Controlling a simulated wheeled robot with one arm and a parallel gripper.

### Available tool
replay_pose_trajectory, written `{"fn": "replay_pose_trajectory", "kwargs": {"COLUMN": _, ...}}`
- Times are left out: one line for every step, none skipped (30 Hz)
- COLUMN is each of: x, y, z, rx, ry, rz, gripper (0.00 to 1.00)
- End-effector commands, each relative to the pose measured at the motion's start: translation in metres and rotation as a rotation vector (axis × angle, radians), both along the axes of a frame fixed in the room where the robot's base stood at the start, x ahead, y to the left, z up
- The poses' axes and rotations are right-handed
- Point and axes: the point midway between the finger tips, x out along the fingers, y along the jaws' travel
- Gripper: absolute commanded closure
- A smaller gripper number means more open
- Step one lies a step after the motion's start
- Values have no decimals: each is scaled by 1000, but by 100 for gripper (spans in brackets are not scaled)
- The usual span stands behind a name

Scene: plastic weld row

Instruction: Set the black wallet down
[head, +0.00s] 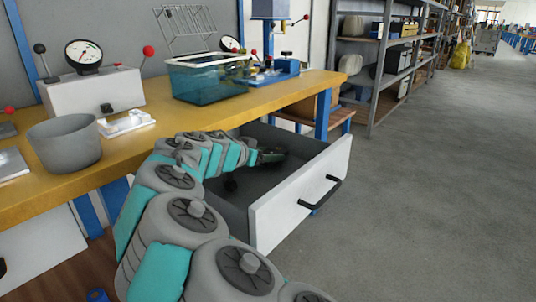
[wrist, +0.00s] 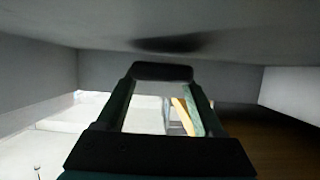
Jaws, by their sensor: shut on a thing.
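My gripper (head: 262,156) is inside the open grey drawer (head: 298,200), low between its walls. In the wrist view its two fingers (wrist: 162,80) stand apart, with the black wallet (wrist: 162,71) spanning their tips, so the gripper is shut on it. The wallet is seen edge-on as a dark bar. A dark shadow lies on the grey drawer surface close beyond it; a small gap seems to remain, but I cannot tell for sure. In the head view the wallet is hard to tell from the dark gripper.
The yellow workbench (head: 222,118) runs beside the drawer. On it are a grey bowl (head: 64,143), a gauge box (head: 92,92), a teal tank (head: 208,80) and a blue press (head: 277,72). The drawer front has a black handle (head: 322,193). The floor at right is clear.

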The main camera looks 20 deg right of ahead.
Motion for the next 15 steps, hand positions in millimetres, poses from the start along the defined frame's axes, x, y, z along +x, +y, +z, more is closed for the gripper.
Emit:
{"fn": "replay_pose_trajectory", "kwargs": {"x": 0, "y": 0, "z": -3, "rx": 0, "ry": 0, "rz": 0, "gripper": 95}}
{"fn": "replay_pose_trajectory", "kwargs": {"x": 0, "y": 0, "z": -3, "rx": 0, "ry": 0, "rz": 0, "gripper": 95}}
{"fn": "replay_pose_trajectory", "kwargs": {"x": 0, "y": 0, "z": -4, "rx": 0, "ry": 0, "rz": 0, "gripper": 95}}
{"fn": "replay_pose_trajectory", "kwargs": {"x": 0, "y": 0, "z": -4, "rx": 0, "ry": 0, "rz": 1, "gripper": 95}}
{"fn": "replay_pose_trajectory", "kwargs": {"x": 0, "y": 0, "z": -5, "rx": -1, "ry": -1, "rz": 1, "gripper": 95}}
{"fn": "replay_pose_trajectory", "kwargs": {"x": 0, "y": 0, "z": -5, "rx": -1, "ry": -1, "rz": 1, "gripper": 95}}
{"fn": "replay_pose_trajectory", "kwargs": {"x": 0, "y": 0, "z": -6, "rx": 0, "ry": 0, "rz": 1, "gripper": 95}}
{"fn": "replay_pose_trajectory", "kwargs": {"x": 0, "y": 0, "z": -6, "rx": -1, "ry": -1, "rz": 1, "gripper": 95}}
{"fn": "replay_pose_trajectory", "kwargs": {"x": 0, "y": 0, "z": -7, "rx": -1, "ry": -1, "rz": 1, "gripper": 95}}
{"fn": "replay_pose_trajectory", "kwargs": {"x": 0, "y": 0, "z": -7, "rx": -1, "ry": -1, "rz": 1, "gripper": 95}}
{"fn": "replay_pose_trajectory", "kwargs": {"x": 0, "y": 0, "z": -8, "rx": -1, "ry": -1, "rz": 1, "gripper": 95}}
{"fn": "replay_pose_trajectory", "kwargs": {"x": 0, "y": 0, "z": -9, "rx": 0, "ry": 0, "rz": 1, "gripper": 95}}
{"fn": "replay_pose_trajectory", "kwargs": {"x": 0, "y": 0, "z": -10, "rx": 0, "ry": 0, "rz": 1, "gripper": 95}}
{"fn": "replay_pose_trajectory", "kwargs": {"x": 0, "y": 0, "z": -10, "rx": 0, "ry": 0, "rz": 1, "gripper": 95}}
{"fn": "replay_pose_trajectory", "kwargs": {"x": 0, "y": 0, "z": -11, "rx": 0, "ry": 0, "rz": 0, "gripper": 95}}
